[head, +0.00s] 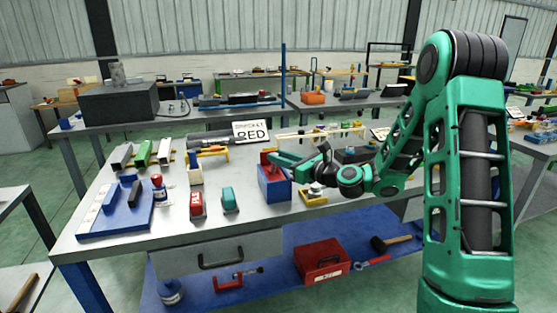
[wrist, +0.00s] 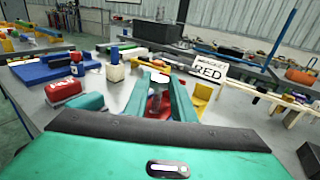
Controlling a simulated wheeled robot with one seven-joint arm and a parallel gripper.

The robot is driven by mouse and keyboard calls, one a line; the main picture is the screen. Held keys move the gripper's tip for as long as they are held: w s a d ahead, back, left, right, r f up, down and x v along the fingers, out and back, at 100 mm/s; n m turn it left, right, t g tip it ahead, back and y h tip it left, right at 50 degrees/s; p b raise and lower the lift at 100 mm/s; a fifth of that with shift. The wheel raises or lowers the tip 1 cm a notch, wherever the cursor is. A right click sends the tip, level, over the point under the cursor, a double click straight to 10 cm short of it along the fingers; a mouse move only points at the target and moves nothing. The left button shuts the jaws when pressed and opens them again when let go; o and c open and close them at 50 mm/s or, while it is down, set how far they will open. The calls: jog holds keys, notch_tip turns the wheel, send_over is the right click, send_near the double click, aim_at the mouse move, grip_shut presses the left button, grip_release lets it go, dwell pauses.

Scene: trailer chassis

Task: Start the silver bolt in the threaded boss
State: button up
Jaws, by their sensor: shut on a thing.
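My gripper (head: 273,155) reaches in from the right, low over a blue block (head: 275,186) on the bench. In the wrist view its two green fingers (wrist: 160,83) are closed around a small pale, shiny thing at the tips, which looks like the silver bolt (wrist: 160,77). Most of it is hidden by the fingers. A red part (wrist: 157,104) shows below, between the fingers; it also shows on top of the blue block in the head view (head: 267,160). I cannot make out the threaded boss or tell whether the bolt touches anything.
A yellow holder (head: 313,201) with a silver piece stands just right of the blue block. Red (head: 197,205) and teal (head: 229,200) blocks stand to its left. A blue plate (head: 112,222) lies at the far left. A sign reading RED (head: 252,131) stands behind.

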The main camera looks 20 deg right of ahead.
aim_at(280, 175)
jog(key=shift+f, duration=2.1)
jog(key=o, duration=1.1)
jog(key=shift+c, duration=0.2)
jog(key=shift+r, duration=3.45)
